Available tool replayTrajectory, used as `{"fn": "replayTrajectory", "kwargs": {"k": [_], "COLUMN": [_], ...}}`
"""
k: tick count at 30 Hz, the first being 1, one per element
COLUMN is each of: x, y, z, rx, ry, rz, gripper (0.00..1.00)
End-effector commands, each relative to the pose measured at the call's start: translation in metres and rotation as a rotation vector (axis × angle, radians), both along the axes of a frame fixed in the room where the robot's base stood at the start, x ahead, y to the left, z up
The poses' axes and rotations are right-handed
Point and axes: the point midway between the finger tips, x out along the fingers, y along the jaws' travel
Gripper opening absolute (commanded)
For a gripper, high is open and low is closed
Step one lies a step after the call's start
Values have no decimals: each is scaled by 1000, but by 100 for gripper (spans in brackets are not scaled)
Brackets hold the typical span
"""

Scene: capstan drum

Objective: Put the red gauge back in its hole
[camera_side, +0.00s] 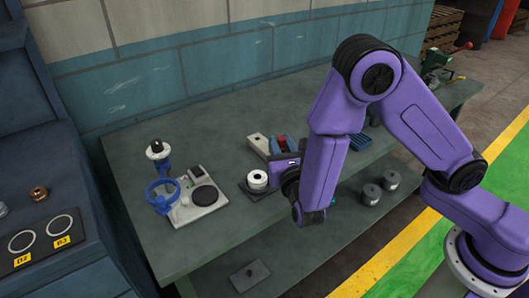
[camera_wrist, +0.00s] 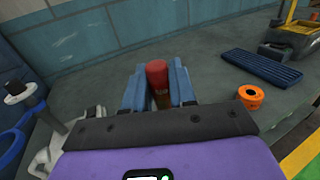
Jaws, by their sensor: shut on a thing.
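The red gauge (camera_wrist: 157,78) is a short red cylinder, standing upright in the wrist view between the two blue fingers of my gripper (camera_wrist: 158,92). The fingers are shut on it. Its lower part is dark and partly hidden by the gripper's body. In the side view, my gripper (camera_side: 277,147) is over the bench, and a small bit of red shows between its blue fingers. A pale wooden block (camera_side: 257,141) with a small dark spot on top lies just left of the fingers. I cannot tell whether that spot is the gauge's hole.
A white drum (camera_side: 257,179) on a dark base stands in front of my gripper. A grey device (camera_side: 207,213) with a blue ring (camera_side: 163,197) stands to the left. An orange roll (camera_wrist: 251,96) and blue ribbed mat (camera_wrist: 262,67) lie right. The bench's front left is clear.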

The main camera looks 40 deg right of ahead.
Motion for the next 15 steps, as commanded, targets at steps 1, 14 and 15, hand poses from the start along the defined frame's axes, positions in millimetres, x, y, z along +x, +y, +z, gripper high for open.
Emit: {"fn": "replayTrajectory", "kwargs": {"k": [1, 14, 15], "x": [-11, -62, -62], "y": [-3, -24, -26], "z": [6, 30, 31], "rx": [-1, 1, 1], "ry": [0, -1, 0], "rz": [6, 2, 2], "gripper": [0, 0, 0]}}
